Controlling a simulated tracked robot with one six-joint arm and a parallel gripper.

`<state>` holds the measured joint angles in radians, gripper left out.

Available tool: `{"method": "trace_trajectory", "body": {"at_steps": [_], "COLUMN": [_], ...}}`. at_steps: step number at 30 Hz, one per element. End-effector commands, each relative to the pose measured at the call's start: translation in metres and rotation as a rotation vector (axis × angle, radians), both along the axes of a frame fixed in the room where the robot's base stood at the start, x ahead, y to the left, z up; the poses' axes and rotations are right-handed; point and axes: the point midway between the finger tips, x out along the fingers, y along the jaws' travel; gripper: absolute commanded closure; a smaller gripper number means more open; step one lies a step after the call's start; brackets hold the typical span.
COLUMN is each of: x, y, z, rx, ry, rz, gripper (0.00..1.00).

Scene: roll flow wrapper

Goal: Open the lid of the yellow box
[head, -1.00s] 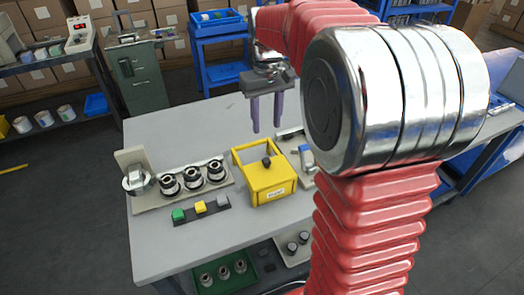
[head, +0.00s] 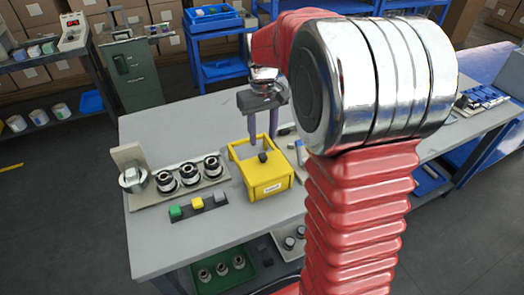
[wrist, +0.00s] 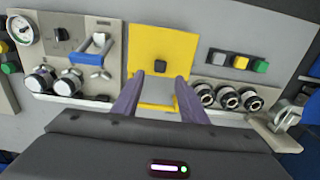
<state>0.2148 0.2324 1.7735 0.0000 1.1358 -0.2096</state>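The yellow box (head: 268,188) sits on the grey bench, with a label on its front face. Its yellow top plate (wrist: 158,45) carries a black knob (head: 263,157), which also shows in the wrist view (wrist: 159,65). A gap framed in yellow shows on the far side of the knob in the head view. My gripper (head: 263,143) is open, its two purple fingers pointing down at the far side of the box. In the wrist view, my fingertips (wrist: 159,79) are apart, with the knob just beyond the space between them. Nothing is held. Whether the fingertips touch the box is unclear.
Left of the box stand several round metal fittings (head: 189,172) on a plate, and a strip of green, yellow and grey buttons (head: 198,203). In the wrist view, a blue-handled part (wrist: 97,50) and round knobs (wrist: 67,80) lie close on the other side.

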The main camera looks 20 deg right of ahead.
Motion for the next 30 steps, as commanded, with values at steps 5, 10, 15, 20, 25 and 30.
{"method": "trace_trajectory", "body": {"at_steps": [5, 10, 15, 20, 25, 30], "x": [-0.001, -0.001, 0.000, 0.000, 0.000, 0.000], "y": [0.000, 0.000, 0.000, 0.000, 0.000, 0.001], "z": [-0.029, -0.054, -0.069, -0.073, -0.073, -0.073], "rx": [0.001, 0.001, 0.000, 0.000, 0.000, 0.000], "ry": [0.004, 0.004, 0.001, 0.000, 0.000, 0.000], "rz": [0.000, 0.000, 0.000, 0.000, 0.001, 0.001], "gripper": [0.61, 0.61, 0.61, 0.61, 0.61, 0.71]}}
